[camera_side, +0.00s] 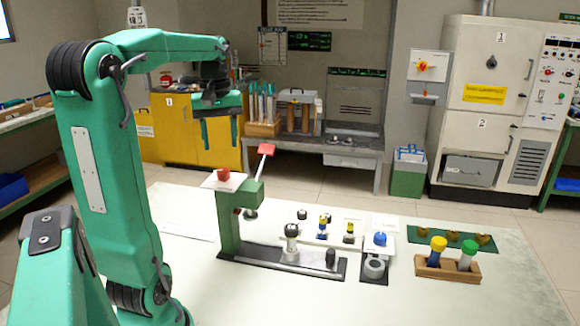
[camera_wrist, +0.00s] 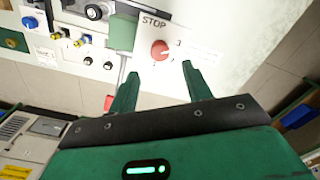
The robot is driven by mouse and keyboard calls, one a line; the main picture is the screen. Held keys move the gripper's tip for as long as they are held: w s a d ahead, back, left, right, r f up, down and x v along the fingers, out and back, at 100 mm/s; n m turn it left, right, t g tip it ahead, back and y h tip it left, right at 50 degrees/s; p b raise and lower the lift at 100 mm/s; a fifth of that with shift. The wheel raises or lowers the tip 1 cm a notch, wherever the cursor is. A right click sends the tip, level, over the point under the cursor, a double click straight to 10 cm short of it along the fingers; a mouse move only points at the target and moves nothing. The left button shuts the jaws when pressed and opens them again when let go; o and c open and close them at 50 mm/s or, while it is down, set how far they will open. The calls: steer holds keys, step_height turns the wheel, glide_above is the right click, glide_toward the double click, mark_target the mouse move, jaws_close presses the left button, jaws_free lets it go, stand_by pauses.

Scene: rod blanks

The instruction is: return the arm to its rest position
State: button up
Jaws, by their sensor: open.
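My gripper (camera_side: 220,146) hangs in the air in the side view, well above the back left of the white table (camera_side: 400,300). Its two green fingers point down, apart, with nothing between them. In the wrist view my gripper (camera_wrist: 160,68) is also open and empty. Between and beyond its fingertips is a white STOP card with a red knob (camera_wrist: 160,50). The red knob (camera_side: 223,174) also shows in the side view, on a white plate by the green stand, below my gripper and apart from it.
The green stand (camera_side: 229,222) has a red-ended lever (camera_side: 266,150) rising near my gripper. Small capped pieces, a grey ring holder (camera_side: 374,268), a wooden rack (camera_side: 447,268) with two capped rods, and a green tray (camera_side: 425,236) stand to the right. The table front is clear.

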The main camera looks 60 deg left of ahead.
steer(key=shift+d, duration=0.1)
steer(key=s+d+f+m+t, duration=0.1)
steer(key=d+f+m+t, duration=0.1)
steer(key=d+m, duration=0.5)
steer(key=s+d+f+m+t, duration=0.1)
steer(key=d+f+m+t, duration=0.2)
steer(key=d, duration=1.5)
step_height(320, 180, down, 2)
steer(key=m, duration=0.5)
steer(key=shift+t, duration=0.3)
